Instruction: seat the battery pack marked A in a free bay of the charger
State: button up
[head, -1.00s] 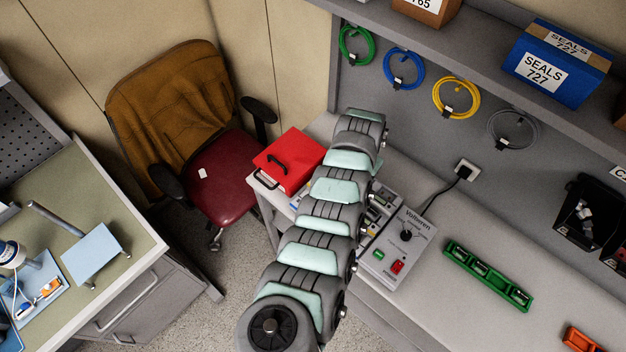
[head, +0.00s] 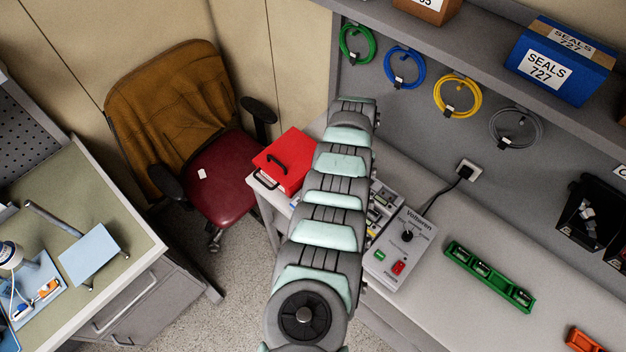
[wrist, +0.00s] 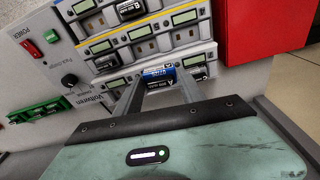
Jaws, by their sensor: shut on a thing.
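My gripper (wrist: 158,80) is shut on a blue battery pack (wrist: 158,73) at its fingertips, in the wrist view. The pack's letter is too small to read. The pack is at the lower row of the charger (wrist: 122,44); I cannot tell whether it touches a bay. The charger is a grey panel with rows of bays, each with a small green display. Several bays hold dark packs, and others in the middle row look empty. In the head view my arm covers most of the charger (head: 400,250) and hides the gripper and the pack.
A red box (head: 288,160) stands beside the charger. A green holder (head: 487,275) with dark packs lies to the charger's right. A black cable (head: 440,197) runs from the charger to a wall socket. A shelf (head: 480,50) overhangs the bench. A chair stands left of the bench.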

jog(key=s+a+n+b, duration=0.1)
jog(key=s+a, duration=0.3)
jog(key=a, duration=0.8)
jog(key=shift+w+d+f+b, duration=0.1)
jog(key=shift+w+f+b, duration=0.05)
jog(key=shift+f+b, duration=1.35)
jog(key=shift+w+d+f+b, duration=0.1)
jog(key=shift+f+b, duration=0.9)
jog(key=shift+f, duration=0.9)
jog(key=shift+f+b, duration=0.95)
jog(key=shift+f, duration=0.75)
jog(key=shift+f, duration=0.25)
jog(key=o, duration=1.5)
jog(key=shift+o, duration=0.2)
jog(key=shift+r, duration=0.1)
